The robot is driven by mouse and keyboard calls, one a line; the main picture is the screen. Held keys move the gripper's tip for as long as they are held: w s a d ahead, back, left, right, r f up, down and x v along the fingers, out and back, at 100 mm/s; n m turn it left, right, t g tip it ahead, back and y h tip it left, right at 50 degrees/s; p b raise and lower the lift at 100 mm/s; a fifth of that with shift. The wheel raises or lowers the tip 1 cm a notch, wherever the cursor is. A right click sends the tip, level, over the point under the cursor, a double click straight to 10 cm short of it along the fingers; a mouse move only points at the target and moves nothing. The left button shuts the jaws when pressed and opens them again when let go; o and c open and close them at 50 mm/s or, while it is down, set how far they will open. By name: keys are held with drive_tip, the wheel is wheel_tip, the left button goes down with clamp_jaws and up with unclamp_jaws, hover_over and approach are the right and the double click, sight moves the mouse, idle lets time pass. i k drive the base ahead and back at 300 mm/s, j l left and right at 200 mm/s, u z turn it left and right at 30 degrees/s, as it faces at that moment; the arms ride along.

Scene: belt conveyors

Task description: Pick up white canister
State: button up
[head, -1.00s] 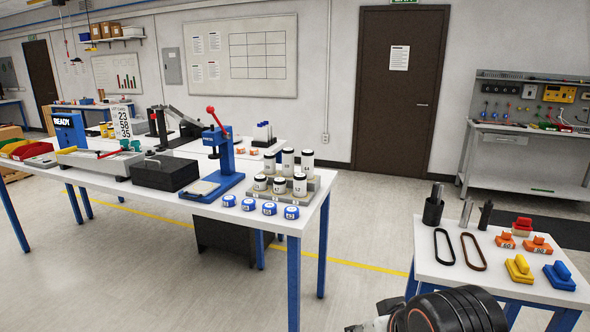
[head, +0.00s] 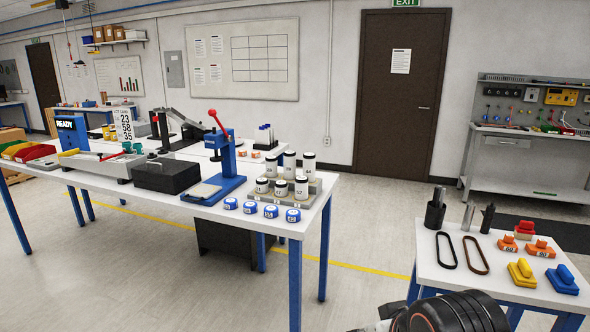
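Several white canisters with black lids stand in a group on a grey stepped stand (head: 315,186) at the right end of the long white table. The taller ones are at the back, such as the white canister (head: 309,167). Shorter ones are in front, such as another white canister (head: 301,188). A dark rounded part of my own arm shows at the bottom edge, right of centre, with a small light part at its left. My gripper's fingers do not show, so I cannot see whether it is open or shut.
Several blue round tapes (head: 270,211) lie in front of the stand. A blue press with a red handle (head: 222,155) stands to its left. A white side table (head: 440,258) with sanding blocks and belts is at right. Open floor lies between the tables.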

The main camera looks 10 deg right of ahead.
sight(289, 156)
drive_tip(key=i+j, duration=0.2)
drive_tip(key=i, duration=0.25)
drive_tip(key=i+j+u, duration=0.1)
drive_tip(key=i, duration=0.4)
drive_tip(key=i+j, duration=0.2)
drive_tip(key=i, duration=0.3)
